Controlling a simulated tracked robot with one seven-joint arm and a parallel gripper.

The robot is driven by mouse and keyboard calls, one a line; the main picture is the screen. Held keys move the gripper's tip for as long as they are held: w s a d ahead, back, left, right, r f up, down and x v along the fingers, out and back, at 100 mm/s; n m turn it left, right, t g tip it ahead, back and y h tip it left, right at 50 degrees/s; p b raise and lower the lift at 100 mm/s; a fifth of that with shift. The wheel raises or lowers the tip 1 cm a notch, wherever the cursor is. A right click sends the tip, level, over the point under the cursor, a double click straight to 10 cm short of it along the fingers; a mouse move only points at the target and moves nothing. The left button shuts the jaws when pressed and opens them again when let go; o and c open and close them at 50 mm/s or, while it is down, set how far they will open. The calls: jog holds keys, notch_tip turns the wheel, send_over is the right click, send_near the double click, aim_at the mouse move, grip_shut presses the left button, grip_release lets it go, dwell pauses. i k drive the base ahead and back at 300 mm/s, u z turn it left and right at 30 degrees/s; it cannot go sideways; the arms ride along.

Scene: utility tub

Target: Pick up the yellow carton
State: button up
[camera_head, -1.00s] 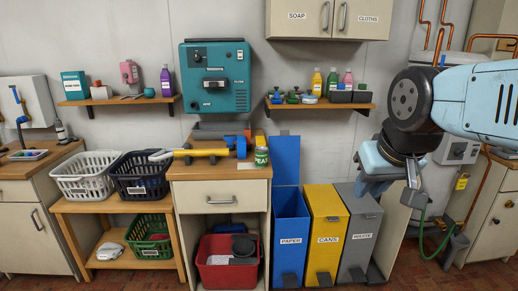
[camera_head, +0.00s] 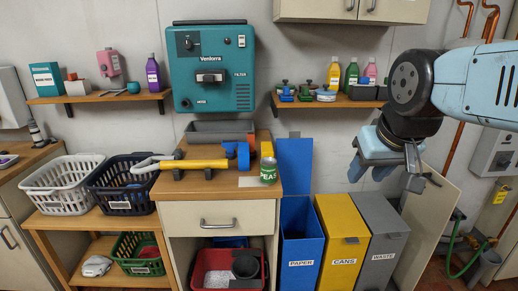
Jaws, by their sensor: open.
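The yellow carton (camera_head: 267,149) stands at the back right of the wooden worktop (camera_head: 215,185), partly hidden by the blue part of a yellow-handled tool and by a green can. My gripper (camera_head: 392,173) is open and empty, hanging at the right of the picture. It is well to the right of the carton and apart from it, in front of the wall and the bins.
A green can (camera_head: 268,171) stands in front of the carton. The yellow-handled tool (camera_head: 203,164) lies across the worktop left of it. A grey tray (camera_head: 218,130) sits behind. A teal wall unit (camera_head: 213,68) and a shelf (camera_head: 325,103) hang above.

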aim_at(267, 147)
jog(key=u, duration=0.15)
jog(key=i, duration=0.9)
jog(key=u, duration=0.2)
